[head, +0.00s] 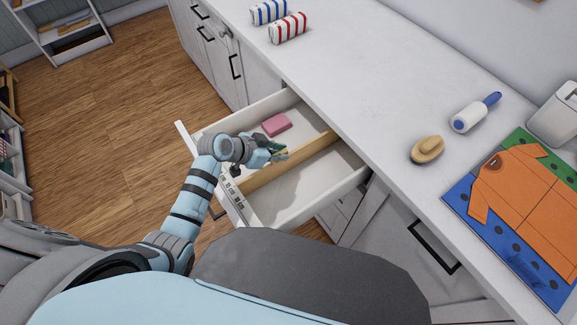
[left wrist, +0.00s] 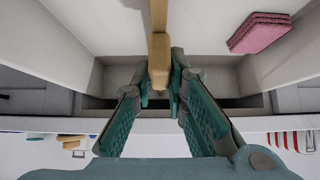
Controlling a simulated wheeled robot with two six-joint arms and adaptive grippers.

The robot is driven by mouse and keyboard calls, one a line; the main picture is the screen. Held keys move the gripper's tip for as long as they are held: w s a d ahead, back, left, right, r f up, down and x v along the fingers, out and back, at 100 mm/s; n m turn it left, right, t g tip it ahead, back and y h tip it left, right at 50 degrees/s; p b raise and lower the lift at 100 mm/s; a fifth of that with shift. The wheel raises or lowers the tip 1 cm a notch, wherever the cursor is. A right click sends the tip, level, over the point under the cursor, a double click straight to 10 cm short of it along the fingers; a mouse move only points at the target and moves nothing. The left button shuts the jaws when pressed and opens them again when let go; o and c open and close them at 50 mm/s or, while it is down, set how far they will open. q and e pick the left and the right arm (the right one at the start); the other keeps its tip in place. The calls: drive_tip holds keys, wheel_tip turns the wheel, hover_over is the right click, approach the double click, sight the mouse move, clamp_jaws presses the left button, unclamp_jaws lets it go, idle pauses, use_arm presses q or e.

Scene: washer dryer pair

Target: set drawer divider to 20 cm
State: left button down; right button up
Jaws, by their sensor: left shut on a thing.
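The drawer (head: 345,185) stands open below the counter. A light wooden divider (head: 313,147) crosses it, splitting it into two compartments. My left gripper (head: 279,153) is over the drawer, shut on the divider. In the left wrist view the divider (left wrist: 159,40) runs between the two green fingers (left wrist: 160,88), its near end lying between the fingertips. A strip with small marks (head: 232,196) runs along the drawer's front edge; its numbers are too small to read. My right gripper is not in view.
A pink sponge (head: 276,124) lies in the far-left compartment; the other compartment looks empty. On the counter are striped rolls (head: 288,28), a brush (head: 427,149), a lint roller (head: 475,112) and a folding board with an orange garment (head: 530,205). Wooden floor is free at left.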

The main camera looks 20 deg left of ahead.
use_arm(q)
drive_tip(key=w+a, duration=0.1)
drive_tip(key=a, duration=0.1)
drive_tip(key=w+a+b, duration=0.1)
drive_tip(key=w, duration=0.1)
drive_tip(key=shift+a, duration=0.4)
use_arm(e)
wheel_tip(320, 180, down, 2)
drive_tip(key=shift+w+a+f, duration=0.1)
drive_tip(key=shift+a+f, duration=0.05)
use_arm(q)
drive_tip(key=c, duration=1.6)
unclamp_jaws()
drive_tip(key=v, duration=1.2)
